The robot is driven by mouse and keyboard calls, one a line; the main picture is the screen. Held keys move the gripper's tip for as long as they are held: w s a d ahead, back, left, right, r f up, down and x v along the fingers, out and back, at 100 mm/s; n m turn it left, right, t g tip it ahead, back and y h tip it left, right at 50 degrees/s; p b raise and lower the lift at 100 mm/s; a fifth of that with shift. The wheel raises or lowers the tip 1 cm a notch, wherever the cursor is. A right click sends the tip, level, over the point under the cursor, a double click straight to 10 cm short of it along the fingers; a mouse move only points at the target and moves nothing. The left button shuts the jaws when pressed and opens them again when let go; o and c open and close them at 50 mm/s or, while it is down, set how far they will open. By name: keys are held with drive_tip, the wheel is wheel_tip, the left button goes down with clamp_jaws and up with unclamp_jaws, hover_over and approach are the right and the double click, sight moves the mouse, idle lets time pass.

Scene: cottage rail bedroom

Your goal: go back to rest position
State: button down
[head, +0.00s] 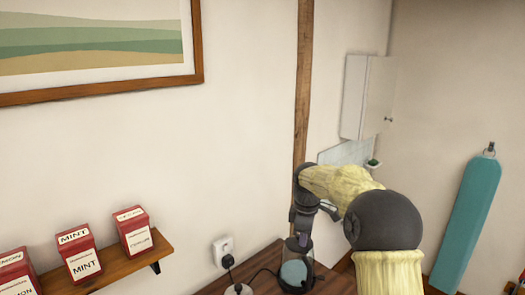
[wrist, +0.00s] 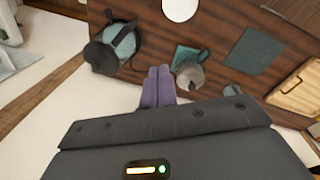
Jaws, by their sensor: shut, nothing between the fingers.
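My gripper shows in the wrist view, its two purple fingers (wrist: 158,84) pressed together with nothing between them. In the head view my arm reaches in from the lower right, and the dark gripper end (head: 304,212) points down above the wooden table (head: 335,285). A dark-lidded jug or kettle with a teal body (head: 296,272) stands on the table below it. In the wrist view this jug (wrist: 117,43) is left of the fingers. Whether the gripper touches anything is hard to tell; no contact shows.
A shelf (head: 130,262) with red boxes (head: 83,257) is on the wall at left. A socket with a plug (head: 224,250) is beside the table. In the wrist view a grey item (wrist: 190,73), a dark mat (wrist: 256,50) and a wooden tray (wrist: 298,90) lie on the table.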

drive_tip(key=s+d+f+m, duration=0.1)
drive_tip(key=s+f+m, duration=0.1)
drive_tip(key=s+m, duration=0.3)
drive_tip(key=s+d+f+m+t, duration=0.1)
drive_tip(key=s+f+m, duration=0.2)
drive_tip(key=s, duration=1.1)
drive_tip(key=s+d+f+m+b, duration=0.1)
drive_tip(key=s+f+m, duration=0.2)
drive_tip(key=s+m, duration=0.3)
drive_tip(key=s, duration=0.3)
drive_tip(key=shift+s+d+m, duration=0.2)
drive_tip(key=shift+s+m, duration=0.15)
drive_tip(key=shift+m, duration=0.05)
drive_tip(key=shift+f, duration=0.1)
